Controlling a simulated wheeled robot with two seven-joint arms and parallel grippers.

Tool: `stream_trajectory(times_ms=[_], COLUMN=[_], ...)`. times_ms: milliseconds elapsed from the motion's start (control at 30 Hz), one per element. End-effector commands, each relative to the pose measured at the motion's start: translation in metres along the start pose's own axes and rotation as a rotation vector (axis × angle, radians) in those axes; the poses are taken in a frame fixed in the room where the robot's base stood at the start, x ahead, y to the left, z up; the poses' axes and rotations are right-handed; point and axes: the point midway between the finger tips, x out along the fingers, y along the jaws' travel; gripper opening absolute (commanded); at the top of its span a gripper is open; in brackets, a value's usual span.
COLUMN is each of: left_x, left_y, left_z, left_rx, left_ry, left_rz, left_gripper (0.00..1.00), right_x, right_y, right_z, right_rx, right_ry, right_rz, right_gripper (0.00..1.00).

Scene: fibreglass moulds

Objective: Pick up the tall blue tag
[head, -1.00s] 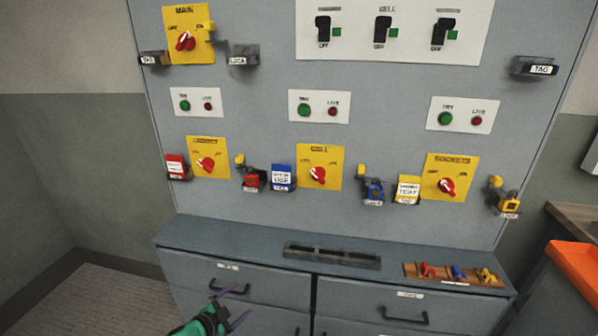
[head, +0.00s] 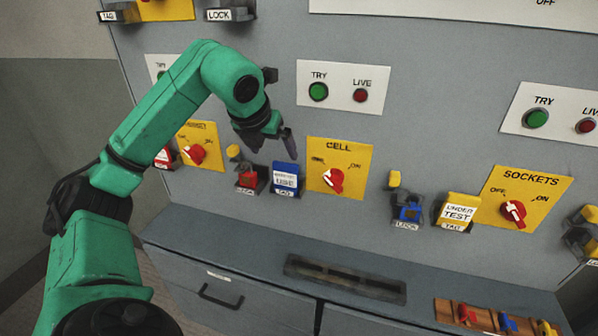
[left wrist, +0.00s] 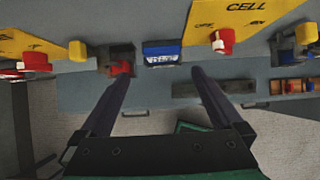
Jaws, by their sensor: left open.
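The tall blue tag (head: 286,180) with a white label stands in its holder on the grey panel, left of the yellow CELL plate (head: 322,150). It also shows in the left wrist view (left wrist: 162,55), at the top, just beyond the fingertips and between their lines. My left gripper (head: 274,146) is open and empty, in front of the panel and just above the tag in the head view. The two dark fingers are spread in the left wrist view (left wrist: 158,76). I cannot tell the exact distance to the tag. My right gripper is not in view.
A red padlock (head: 247,179) hangs close left of the tag. The red switch knob (head: 333,180) is to its right. A blue padlock (head: 408,212) and a yellow tag (head: 458,212) are farther right. The cabinet ledge (head: 215,230) lies below, with a slotted tray (head: 345,279).

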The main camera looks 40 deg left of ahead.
Motion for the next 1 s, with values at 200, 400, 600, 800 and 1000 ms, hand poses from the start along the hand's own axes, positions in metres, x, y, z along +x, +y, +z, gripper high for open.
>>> stream_trajectory(times_ms=[200, 400, 600, 800, 1000], left_x=[0.057, 0.083, 0.12, 0.128, 0.128], left_y=[-0.002, -0.003, -0.004, -0.004, -0.004], left_z=[-0.001, 0.001, 0.003, 0.002, 0.002], left_rx=[0.002, 0.001, 0.0, 0.002, 0.002], left_ry=[0.008, 0.007, 0.007, 0.003, 0.004], left_rz=[-0.005, -0.007, -0.008, -0.007, -0.007], left_gripper=[1.0, 1.0, 1.0, 1.0, 0.43], right_x=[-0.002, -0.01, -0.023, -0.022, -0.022], right_y=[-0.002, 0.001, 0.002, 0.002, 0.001], right_z=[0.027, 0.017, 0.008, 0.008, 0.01], right_rx=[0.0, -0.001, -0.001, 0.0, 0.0], right_ry=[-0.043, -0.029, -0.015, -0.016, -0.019], right_rz=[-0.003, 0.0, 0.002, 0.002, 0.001], right_gripper=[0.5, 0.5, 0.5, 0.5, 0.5])
